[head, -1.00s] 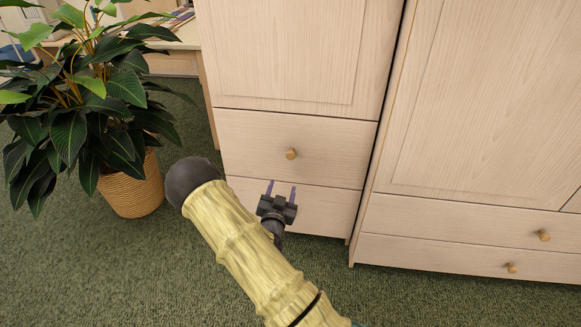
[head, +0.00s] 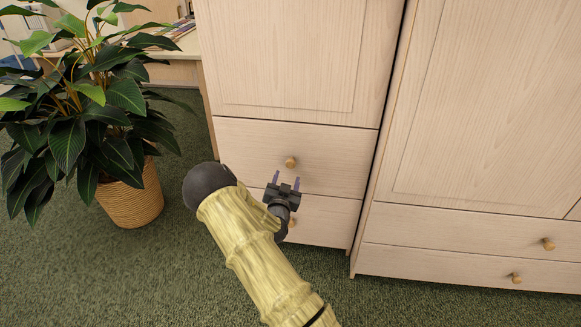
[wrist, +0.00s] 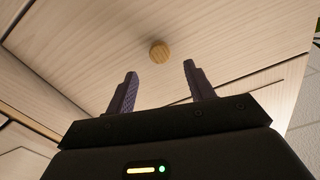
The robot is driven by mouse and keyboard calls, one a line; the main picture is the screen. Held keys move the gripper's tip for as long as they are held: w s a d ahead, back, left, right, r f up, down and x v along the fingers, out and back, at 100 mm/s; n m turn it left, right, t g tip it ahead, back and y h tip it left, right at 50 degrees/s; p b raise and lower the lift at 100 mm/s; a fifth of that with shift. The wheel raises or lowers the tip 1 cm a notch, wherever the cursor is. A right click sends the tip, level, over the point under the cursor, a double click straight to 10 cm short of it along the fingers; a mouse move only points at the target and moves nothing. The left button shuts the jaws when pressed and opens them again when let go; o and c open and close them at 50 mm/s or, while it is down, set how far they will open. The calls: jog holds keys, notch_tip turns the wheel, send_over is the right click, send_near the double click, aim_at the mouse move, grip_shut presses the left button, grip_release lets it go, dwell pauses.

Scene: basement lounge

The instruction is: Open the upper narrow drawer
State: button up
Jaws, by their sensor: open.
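The upper narrow drawer (head: 240,140) is in the narrow cabinet left of the wide one, below its door, and looks shut. Its round wooden knob (head: 291,162) sits mid-front. My gripper (head: 284,183) is open and empty, with its fingers just below the knob in the head view. In the wrist view the knob (wrist: 159,50) shows ahead, beyond and between the two spread fingertips, apart from them. The lower narrow drawer (head: 325,222) is partly hidden by my gripper, and its knob (head: 293,222) only just shows.
A wide cabinet (head: 480,110) with its own low drawers stands at the right. A potted plant (head: 134,204) in a woven basket stands on the left, near my arm. A desk (head: 160,72) is behind it. Green carpet is free in front.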

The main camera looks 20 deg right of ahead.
aim_at(290, 165)
jog(key=b+x, duration=0.1)
jog(key=x, duration=0.7)
jog(key=shift+w+d+b, duration=0.25)
jog(key=shift+w+b, duration=0.05)
jog(key=shift+b, duration=0.1)
jog(key=shift+c, duration=0.3)
grip_shut()
